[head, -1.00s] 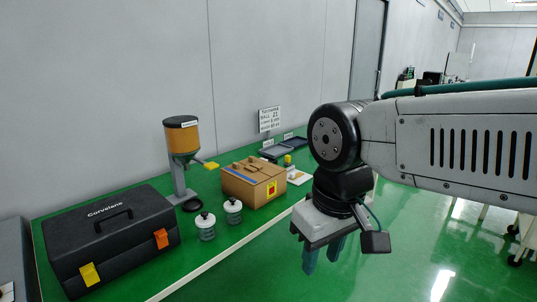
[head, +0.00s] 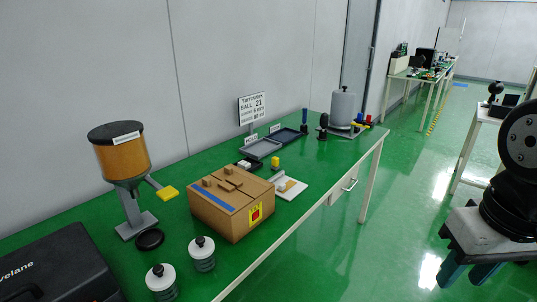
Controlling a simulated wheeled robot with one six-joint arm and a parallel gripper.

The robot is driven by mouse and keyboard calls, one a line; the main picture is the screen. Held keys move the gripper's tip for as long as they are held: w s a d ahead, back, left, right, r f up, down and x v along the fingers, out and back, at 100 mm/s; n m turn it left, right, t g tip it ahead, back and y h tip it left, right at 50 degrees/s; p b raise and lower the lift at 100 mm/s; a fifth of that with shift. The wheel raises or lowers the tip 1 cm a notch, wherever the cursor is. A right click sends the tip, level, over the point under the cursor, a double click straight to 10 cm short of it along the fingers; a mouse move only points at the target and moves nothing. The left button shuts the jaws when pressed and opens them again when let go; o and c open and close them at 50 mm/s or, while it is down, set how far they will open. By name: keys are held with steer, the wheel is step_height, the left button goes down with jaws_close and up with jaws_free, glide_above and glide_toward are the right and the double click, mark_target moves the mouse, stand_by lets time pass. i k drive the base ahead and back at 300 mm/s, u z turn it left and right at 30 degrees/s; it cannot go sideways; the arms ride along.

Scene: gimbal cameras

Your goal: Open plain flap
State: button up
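A cardboard box (head: 222,221) stands on the green bench, left of the middle in the head view. Its top looks shut. A blue strip (head: 213,198) runs along the near left part of the top, and the part behind it is plain cardboard (head: 249,184). Small cardboard-coloured raised pieces (head: 228,186) sit on the top. Which seam bounds each flap is hard to tell. A yellow and red label (head: 255,213) is on the right-facing side. My gripper (head: 469,274) is at the lower right, over the floor, far from the box. Its teal fingers are apart and empty.
A hopper (head: 122,160) with a yellow lever stands left of the box. Two lidded jars (head: 202,254) and a black case (head: 60,268) are nearer. A white plate (head: 290,189), trays (head: 262,149) and a sign (head: 252,107) are beyond.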

mark_target(252, 186)
steer(key=u, duration=0.15)
steer(key=i, duration=1)
steer(key=u, duration=0.8)
